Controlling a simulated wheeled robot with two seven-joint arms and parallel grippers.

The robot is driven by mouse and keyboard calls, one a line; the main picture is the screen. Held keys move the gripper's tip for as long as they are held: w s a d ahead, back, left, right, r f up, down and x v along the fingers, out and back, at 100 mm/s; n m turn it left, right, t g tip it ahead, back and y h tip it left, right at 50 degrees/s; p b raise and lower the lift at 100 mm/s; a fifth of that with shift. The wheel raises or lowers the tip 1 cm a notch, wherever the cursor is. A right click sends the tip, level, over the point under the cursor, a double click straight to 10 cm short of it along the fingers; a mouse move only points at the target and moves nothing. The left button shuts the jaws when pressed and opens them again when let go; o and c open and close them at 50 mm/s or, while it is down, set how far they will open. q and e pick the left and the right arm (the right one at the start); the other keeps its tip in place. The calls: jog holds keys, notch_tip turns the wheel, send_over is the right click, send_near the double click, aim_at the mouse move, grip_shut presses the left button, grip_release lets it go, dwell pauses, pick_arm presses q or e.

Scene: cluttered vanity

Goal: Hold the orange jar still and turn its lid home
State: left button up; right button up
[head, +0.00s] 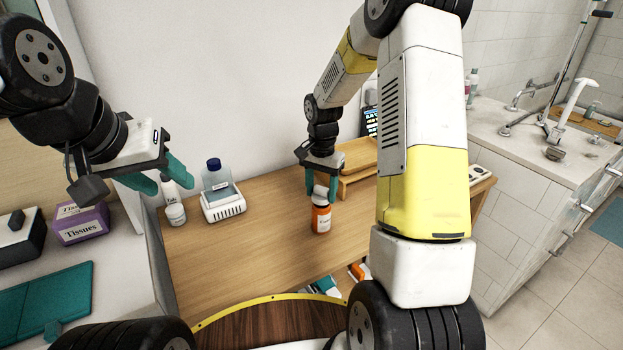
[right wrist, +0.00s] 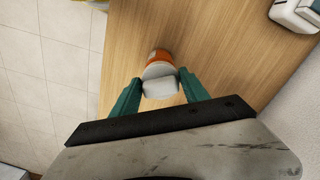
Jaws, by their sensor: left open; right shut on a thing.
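The orange jar (head: 321,218) stands upright on the wooden vanity top, with a pale label on its side. Its white lid (head: 320,195) is at the top of the jar. My right gripper (head: 321,188) comes down from above and is shut on the lid. In the right wrist view the lid (right wrist: 160,88) sits between the two teal fingers, and the orange jar (right wrist: 159,56) shows just beyond it. I cannot tell how far the lid is seated. My left gripper (head: 168,182) is open and empty, up at the left, well apart from the jar.
A wooden stand (head: 362,165) is behind the jar. A tissue box (head: 80,222) is at far left. The wood left of the jar is clear.

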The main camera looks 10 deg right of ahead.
jog(key=shift+f, duration=1.25)
jog(key=o, duration=2.2)
jog(key=shift+r, duration=0.1)
jog(key=shift+r, duration=3.4)
jog(key=s+r+n+t, duration=0.2)
jog(key=s+r, duration=0.3)
jog(key=r, duration=0.5)
jog(key=s+r+n+t, duration=0.1)
jog(key=s+r+n, duration=0.1)
jog(key=s, duration=0.4)
jog(key=s+a+r+n+t+y, duration=0.1)
jog(key=s+r+n, duration=0.1)
jog(key=s+r, duration=0.2)
jog(key=s+a+r+n+t+y, duration=0.1)
jog(key=s+r+n+t, duration=0.1)
jog(key=s, duration=0.7)
jog(key=shift+r, duration=0.75)
